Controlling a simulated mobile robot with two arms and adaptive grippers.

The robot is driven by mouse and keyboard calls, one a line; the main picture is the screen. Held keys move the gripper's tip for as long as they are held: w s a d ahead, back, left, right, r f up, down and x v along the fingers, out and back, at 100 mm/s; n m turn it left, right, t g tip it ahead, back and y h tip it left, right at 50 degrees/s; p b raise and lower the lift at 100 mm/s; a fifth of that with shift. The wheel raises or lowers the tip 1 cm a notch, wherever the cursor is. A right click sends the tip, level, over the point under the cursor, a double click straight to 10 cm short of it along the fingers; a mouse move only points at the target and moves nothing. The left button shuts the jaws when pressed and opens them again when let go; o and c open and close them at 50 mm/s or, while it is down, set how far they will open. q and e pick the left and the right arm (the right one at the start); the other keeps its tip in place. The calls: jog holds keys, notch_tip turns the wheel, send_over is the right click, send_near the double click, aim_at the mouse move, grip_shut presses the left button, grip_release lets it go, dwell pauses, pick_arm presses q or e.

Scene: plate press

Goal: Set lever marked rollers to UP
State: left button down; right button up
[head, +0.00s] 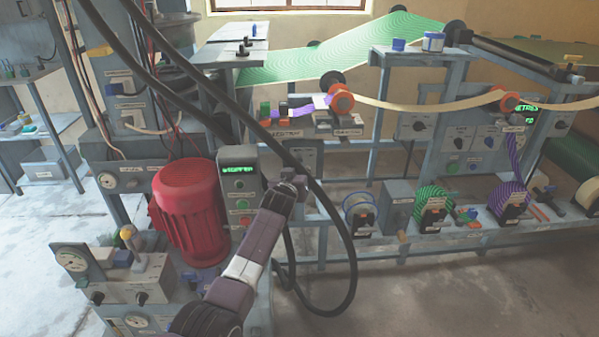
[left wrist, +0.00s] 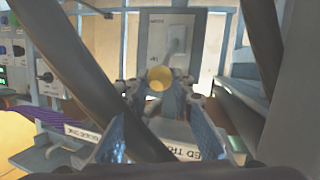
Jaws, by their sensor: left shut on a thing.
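My left arm rises from the bottom of the head view, and my left gripper (head: 290,186) is at its far end, small and partly behind a black hose. In the left wrist view, my left gripper (left wrist: 163,94) has its blue-padded fingers closed in on a yellow round knob (left wrist: 159,78) at their tips. A grey panel (left wrist: 177,45) with a small label stands behind the knob; I cannot read that label. The held knob and its lever are hidden in the head view. The rollers marking is not legible. My right gripper is in neither view.
Black hoses (head: 345,230) loop in front of the machine near my arm. A red motor (head: 190,208) and a control box (head: 238,190) with a green display stand left of the gripper. Another yellow-knobbed lever (head: 127,233) is at lower left. Open floor (head: 450,290) lies at lower right.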

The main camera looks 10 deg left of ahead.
pick_arm(q)
jog(key=c, duration=1.9)
grip_release()
jog(key=shift+w+a+r, duration=0.1)
jog(key=shift+w+r, duration=0.1)
jog(key=shift+r, duration=0.2)
jog(key=shift+w+a+r, duration=0.1)
jog(key=shift+w+r, duration=0.05)
jog(key=shift+r, duration=0.25)
jog(key=shift+o, duration=1.1)
jog(key=shift+f, duration=0.3)
jog(key=shift+d, duration=0.1)
jog(key=shift+s+f, duration=0.1)
jog(key=shift+s, duration=0.05)
jog(key=shift+s, duration=0.15)
jog(key=v, duration=1.1)
jog(key=shift+s, duration=0.25)
